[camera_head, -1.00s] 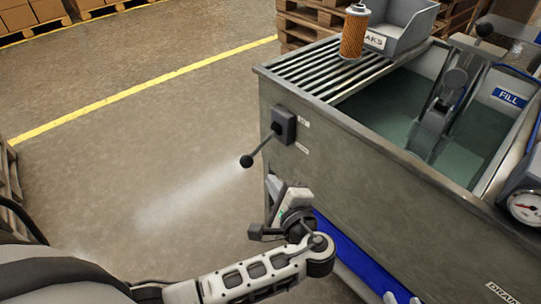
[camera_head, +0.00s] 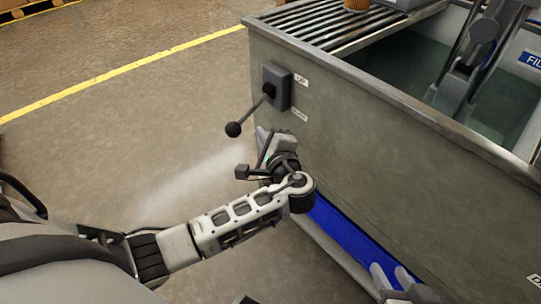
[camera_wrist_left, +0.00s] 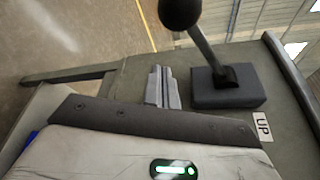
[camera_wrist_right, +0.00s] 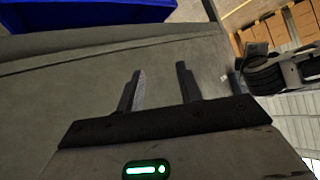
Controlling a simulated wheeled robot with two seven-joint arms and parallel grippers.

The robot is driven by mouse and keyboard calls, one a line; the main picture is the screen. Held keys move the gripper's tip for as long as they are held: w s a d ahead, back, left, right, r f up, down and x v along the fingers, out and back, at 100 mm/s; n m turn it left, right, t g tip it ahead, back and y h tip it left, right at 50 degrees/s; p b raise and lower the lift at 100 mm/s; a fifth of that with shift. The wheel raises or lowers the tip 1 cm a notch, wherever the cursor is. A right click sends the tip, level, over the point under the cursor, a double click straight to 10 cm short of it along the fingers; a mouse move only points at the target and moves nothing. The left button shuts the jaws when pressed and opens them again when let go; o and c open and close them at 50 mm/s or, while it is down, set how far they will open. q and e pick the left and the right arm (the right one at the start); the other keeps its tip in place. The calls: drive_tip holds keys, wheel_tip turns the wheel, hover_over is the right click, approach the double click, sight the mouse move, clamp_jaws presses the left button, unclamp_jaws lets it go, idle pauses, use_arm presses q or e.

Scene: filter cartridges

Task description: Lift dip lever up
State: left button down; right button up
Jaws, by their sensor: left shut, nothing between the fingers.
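The dip lever is a thin rod with a black ball knob (camera_head: 233,129), mounted on a grey box (camera_head: 277,88) on the tank's side. In the head view the rod slopes down and left from the box. My left gripper (camera_head: 268,145) is below the box, to the right of and slightly lower than the knob, apart from it. In the left wrist view its fingers (camera_wrist_left: 163,86) are together and empty, with the knob (camera_wrist_left: 180,12) and rod above them. In the right wrist view my right gripper (camera_wrist_right: 160,85) has its fingers apart with nothing between.
The metal tank (camera_head: 400,150) has a slatted rack (camera_head: 320,25) and liquid inside. An UP label (camera_head: 301,80) and a second small label (camera_head: 299,115) sit beside the lever box. A blue item (camera_head: 345,240) is low along the tank. The floor at left is clear.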

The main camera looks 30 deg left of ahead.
use_arm(q)
drive_tip(key=shift+s+a+r+p, duration=0.4)
drive_tip(key=shift+s+a+p, duration=0.25)
drive_tip(key=shift+s+a+r+p, duration=0.35)
drive_tip(key=shift+s+a+p, duration=0.25)
drive_tip(key=shift+p, duration=0.05)
use_arm(e)
drive_tip(key=shift+s+d+f+g, duration=0.25)
drive_tip(key=shift+f+g, duration=0.15)
drive_tip(key=shift+f, duration=0.1)
drive_tip(key=shift+r, duration=0.1)
